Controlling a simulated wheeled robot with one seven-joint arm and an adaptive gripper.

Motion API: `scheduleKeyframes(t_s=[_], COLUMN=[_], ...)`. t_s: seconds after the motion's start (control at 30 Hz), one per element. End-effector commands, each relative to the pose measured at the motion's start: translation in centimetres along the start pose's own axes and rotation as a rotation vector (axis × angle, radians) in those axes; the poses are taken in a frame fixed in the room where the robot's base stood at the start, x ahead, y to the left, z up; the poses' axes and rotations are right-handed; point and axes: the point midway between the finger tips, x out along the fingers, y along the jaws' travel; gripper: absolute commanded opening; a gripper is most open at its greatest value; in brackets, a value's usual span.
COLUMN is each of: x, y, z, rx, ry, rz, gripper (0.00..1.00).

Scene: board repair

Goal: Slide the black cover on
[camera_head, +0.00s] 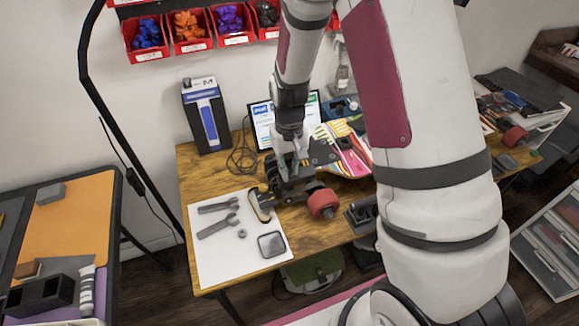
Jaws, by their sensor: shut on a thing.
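My gripper (291,152) points down over the near end of a skateboard (352,154) with a colourful deck. It is shut on a small dark piece that looks like the black cover (287,172), at the board's truck area. The fingers and arm hide much of the piece, so I cannot tell whether it touches the board. A red wheel (323,203) shows just below right of the gripper. The right part of the board is hidden behind my arm.
On the wooden table (205,160), a white sheet (215,262) holds two wrenches (217,225), a nut (242,233) and a dark square piece (271,244). A yellow-black tool (261,205) lies beside the gripper. A tablet (263,127) and blue-white box (206,115) stand behind.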

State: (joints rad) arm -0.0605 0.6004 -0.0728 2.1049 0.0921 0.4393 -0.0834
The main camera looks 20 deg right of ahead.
Motion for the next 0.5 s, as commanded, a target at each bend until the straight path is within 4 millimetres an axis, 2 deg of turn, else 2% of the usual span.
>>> scheduleKeyframes(t_s=[0.5], x=[0.76], y=[-0.01], z=[-0.03], rx=[0.000], ry=[-0.001], rz=[0.000], gripper=[0.00])
